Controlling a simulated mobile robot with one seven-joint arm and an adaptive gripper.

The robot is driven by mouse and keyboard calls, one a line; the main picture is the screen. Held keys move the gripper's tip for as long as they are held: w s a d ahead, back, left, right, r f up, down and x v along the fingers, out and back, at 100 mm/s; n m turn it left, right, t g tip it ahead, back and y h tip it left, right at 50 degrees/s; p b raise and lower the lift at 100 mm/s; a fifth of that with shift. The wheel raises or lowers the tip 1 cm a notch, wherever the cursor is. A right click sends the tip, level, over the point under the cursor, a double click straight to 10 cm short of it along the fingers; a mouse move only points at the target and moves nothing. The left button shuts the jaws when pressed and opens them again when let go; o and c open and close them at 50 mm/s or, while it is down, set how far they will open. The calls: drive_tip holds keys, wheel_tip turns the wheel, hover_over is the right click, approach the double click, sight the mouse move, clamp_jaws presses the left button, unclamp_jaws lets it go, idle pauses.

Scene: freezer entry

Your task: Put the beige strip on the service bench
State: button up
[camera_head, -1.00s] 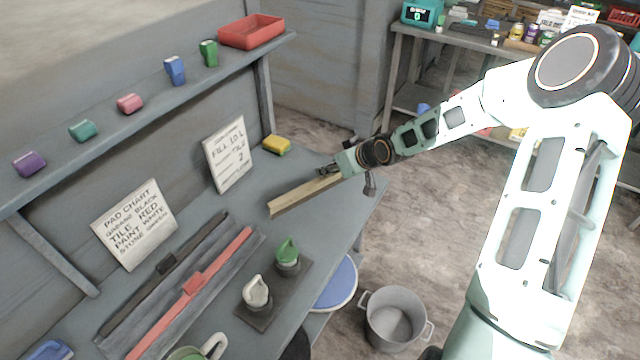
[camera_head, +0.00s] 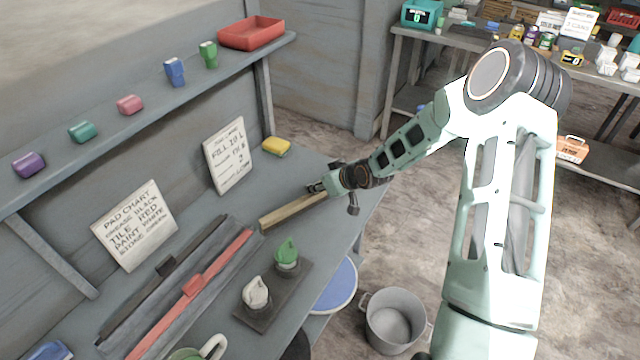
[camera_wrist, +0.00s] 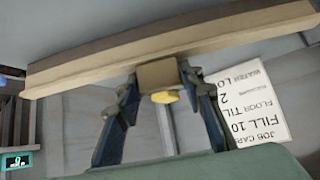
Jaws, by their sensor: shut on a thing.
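The beige strip (camera_head: 290,212) is a long, straight bar with a small block at its middle, seen in the wrist view (camera_wrist: 170,45). My gripper (camera_head: 318,187) is shut on it; in the wrist view the two fingers (camera_wrist: 160,90) close on the block. The strip is over the grey bench top (camera_head: 235,210), between the job card and the green-topped item. I cannot tell whether it touches the bench. Which bench the task calls the service bench is not labelled.
A yellow sponge (camera_head: 276,146) and job card (camera_head: 228,155) stand behind the strip. A dark pad (camera_head: 270,310) with green and white items is in front. A metal pot (camera_head: 395,318) stands on the floor.

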drive_tip(key=shift+f, duration=0.2)
drive_tip(key=o, duration=1.2)
drive_tip(key=shift+r, duration=0.15)
drive_tip(key=shift+r, duration=0.15)
drive_tip(key=v, duration=1.2)
drive_tip(key=shift+p, duration=0.35)
